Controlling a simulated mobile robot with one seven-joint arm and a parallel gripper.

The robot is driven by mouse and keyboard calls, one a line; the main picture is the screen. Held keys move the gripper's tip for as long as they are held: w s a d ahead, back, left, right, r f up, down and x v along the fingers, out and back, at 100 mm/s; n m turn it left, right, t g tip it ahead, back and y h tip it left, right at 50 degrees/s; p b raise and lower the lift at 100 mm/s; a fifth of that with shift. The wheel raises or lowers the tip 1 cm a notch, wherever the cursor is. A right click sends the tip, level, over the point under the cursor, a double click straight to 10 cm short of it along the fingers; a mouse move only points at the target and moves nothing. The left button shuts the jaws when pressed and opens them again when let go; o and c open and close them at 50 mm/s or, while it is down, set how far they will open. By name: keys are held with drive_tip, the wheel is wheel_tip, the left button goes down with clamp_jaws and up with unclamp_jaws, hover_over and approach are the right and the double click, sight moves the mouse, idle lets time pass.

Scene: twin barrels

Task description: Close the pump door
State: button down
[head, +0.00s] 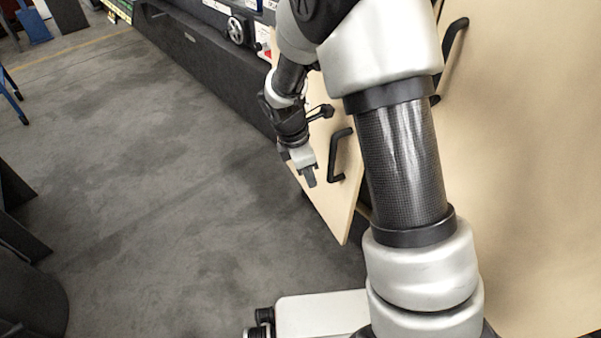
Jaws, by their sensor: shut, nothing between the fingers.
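A light wooden door panel (349,205) with a black bar handle (336,155) stands swung out from the front at the centre of the head view. I take it to be the pump door. My gripper (310,181) is shut and empty, pointing down, just left of the handle and in front of the panel. I cannot tell whether it touches the door. My arm hides part of the door and its hinge side.
A large wooden panel (530,150) with another black handle (455,36) fills the right. A dark machine base with a handwheel (237,30) runs along the back. Dark objects (25,290) stand at the lower left. The grey floor (150,190) between is clear.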

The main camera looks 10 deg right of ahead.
drive_tip(key=shift+w+d, duration=0.2)
drive_tip(key=shift+d, duration=1.05)
